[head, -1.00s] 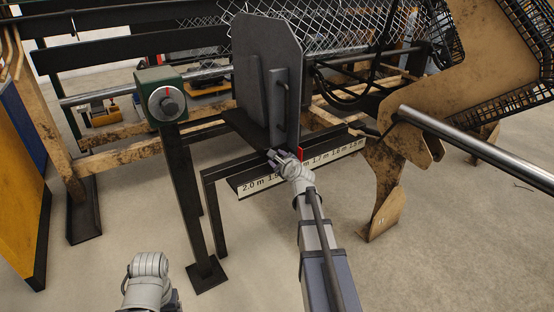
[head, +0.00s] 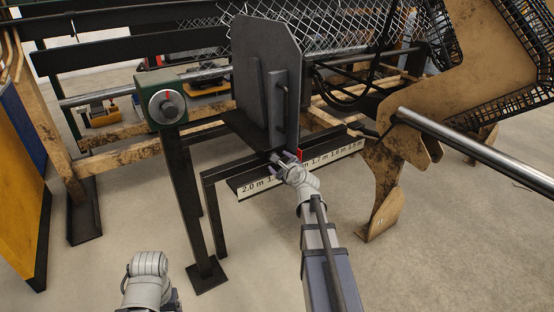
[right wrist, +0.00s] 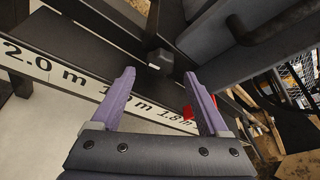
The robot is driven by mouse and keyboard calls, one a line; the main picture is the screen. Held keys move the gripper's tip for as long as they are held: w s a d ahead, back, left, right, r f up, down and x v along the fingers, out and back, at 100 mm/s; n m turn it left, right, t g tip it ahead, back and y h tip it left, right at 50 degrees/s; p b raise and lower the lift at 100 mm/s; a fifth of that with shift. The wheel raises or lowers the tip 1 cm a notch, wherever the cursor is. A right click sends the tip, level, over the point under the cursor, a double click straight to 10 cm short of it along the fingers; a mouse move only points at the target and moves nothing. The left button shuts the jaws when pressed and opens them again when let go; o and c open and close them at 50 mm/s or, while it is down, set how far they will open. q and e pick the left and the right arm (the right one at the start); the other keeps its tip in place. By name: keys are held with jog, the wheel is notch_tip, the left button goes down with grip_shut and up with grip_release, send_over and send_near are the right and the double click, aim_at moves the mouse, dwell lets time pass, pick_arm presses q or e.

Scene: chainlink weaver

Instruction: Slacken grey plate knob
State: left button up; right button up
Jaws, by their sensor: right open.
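The grey plate (head: 265,70) stands upright on a dark bracket above the rail with the metre scale (head: 300,172). In the right wrist view a small dark knob (right wrist: 158,60) sits at the plate's foot, just beyond and between my fingertips, with a gap on each side. In the head view I cannot make the knob out behind my gripper. My right gripper (right wrist: 159,78) is open and empty; it also shows in the head view (head: 285,157) at the plate's lower edge. Of my left arm only a wrist part shows at bottom left; its jaws are not visible.
A red pointer (right wrist: 188,112) is by the scale, close to my right finger. A green box with a round dial (head: 166,104) stands on a post to the left. A brown steel frame (head: 385,180) and a shiny bar (head: 480,148) are at right. The front floor is clear.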

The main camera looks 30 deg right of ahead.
jog(key=p+v, duration=0.1)
jog(key=v, duration=0.3)
jog(key=shift+s+a, duration=0.1)
jog(key=shift+s, duration=0.05)
jog(key=w+m+y, duration=0.1)
jog(key=w, duration=0.1)
jog(key=w+d+f+m+y, duration=0.1)
jog(key=w+m, duration=0.1)
jog(key=w, duration=0.1)
jog(key=w+f+m+y+b, duration=0.1)
jog(key=w+m, duration=0.1)
jog(key=shift+w+d+f+g, duration=0.1)
jog(key=shift+w+d+g, duration=0.2)
jog(key=shift+g, duration=0.1)
dwell(0.3)
grip_shut()
dwell(0.6)
